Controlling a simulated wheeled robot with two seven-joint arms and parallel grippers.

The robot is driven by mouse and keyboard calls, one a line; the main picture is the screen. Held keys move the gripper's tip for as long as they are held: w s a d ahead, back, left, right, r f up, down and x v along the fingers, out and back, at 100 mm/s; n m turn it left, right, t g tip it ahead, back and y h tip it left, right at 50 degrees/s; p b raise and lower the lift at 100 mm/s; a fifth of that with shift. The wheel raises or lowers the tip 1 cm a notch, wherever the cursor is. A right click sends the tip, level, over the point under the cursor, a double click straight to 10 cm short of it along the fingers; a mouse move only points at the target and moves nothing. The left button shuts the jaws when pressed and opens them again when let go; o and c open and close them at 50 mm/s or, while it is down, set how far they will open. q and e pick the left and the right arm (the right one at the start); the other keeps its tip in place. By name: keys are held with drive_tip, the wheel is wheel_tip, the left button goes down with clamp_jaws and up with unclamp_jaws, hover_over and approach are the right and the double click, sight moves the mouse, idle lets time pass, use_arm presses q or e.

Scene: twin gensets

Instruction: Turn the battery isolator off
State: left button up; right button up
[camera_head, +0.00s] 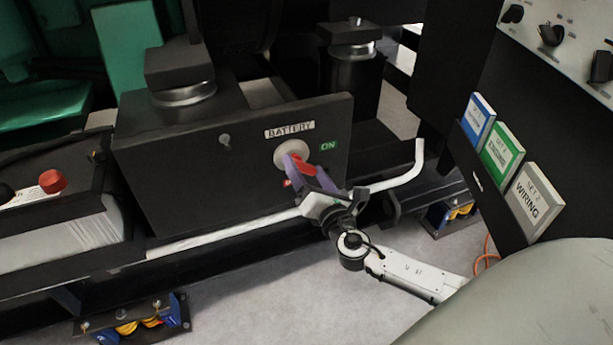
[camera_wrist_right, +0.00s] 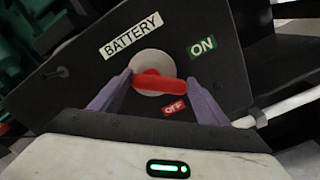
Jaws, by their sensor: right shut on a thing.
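The battery isolator is a red handle (camera_wrist_right: 160,84) on a pale round plate (camera_wrist_right: 150,70), set in a black box (camera_head: 190,165) under a BATTERY label (camera_head: 290,130). A green ON label (camera_head: 328,146) is right of the plate, and a red OFF label (camera_wrist_right: 174,108) shows below the handle in the wrist view. My right gripper (camera_head: 308,170) is shut on the red handle, with its purple fingers at either end; it also shows in the wrist view (camera_wrist_right: 160,95). In the wrist view the handle lies nearly level, dipping slightly to the right. My left gripper is not in view.
A white rail (camera_head: 225,234) runs in front of the box, close to my right gripper, and bends up at the right. Coloured binders, one marked WIRING (camera_head: 533,200), stand at the right. A red button (camera_head: 53,181) is at the left.

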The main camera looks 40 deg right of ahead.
drive_tip(key=m+b, duration=0.1)
drive_tip(key=f+m, duration=0.1)
drive_tip(key=m, duration=0.1)
drive_tip(key=shift+a+b, duration=0.1)
drive_tip(key=shift+b, duration=0.3)
drive_tip(key=shift+m+b, duration=0.5)
drive_tip(key=shift+m, duration=0.4)
drive_tip(key=shift+a+m, duration=0.1)
drive_tip(key=shift+m, duration=0.3)
drive_tip(key=shift+a+f+m+b, duration=0.1)
drive_tip(key=shift+m+b, duration=0.6)
drive_tip(key=shift+m, duration=0.5)
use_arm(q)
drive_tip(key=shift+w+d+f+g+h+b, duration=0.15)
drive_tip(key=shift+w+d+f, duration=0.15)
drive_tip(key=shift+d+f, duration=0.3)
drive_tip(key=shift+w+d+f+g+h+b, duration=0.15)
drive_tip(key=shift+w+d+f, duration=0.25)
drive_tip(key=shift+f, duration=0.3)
use_arm(e)
drive_tip(key=shift+a+m, duration=0.15)
drive_tip(key=shift+m, duration=1.05)
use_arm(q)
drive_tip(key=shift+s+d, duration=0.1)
use_arm(e)
drive_tip(key=o, duration=1)
drive_tip(key=shift+o, duration=0.2)
drive_tip(key=shift+w, duration=0.1)
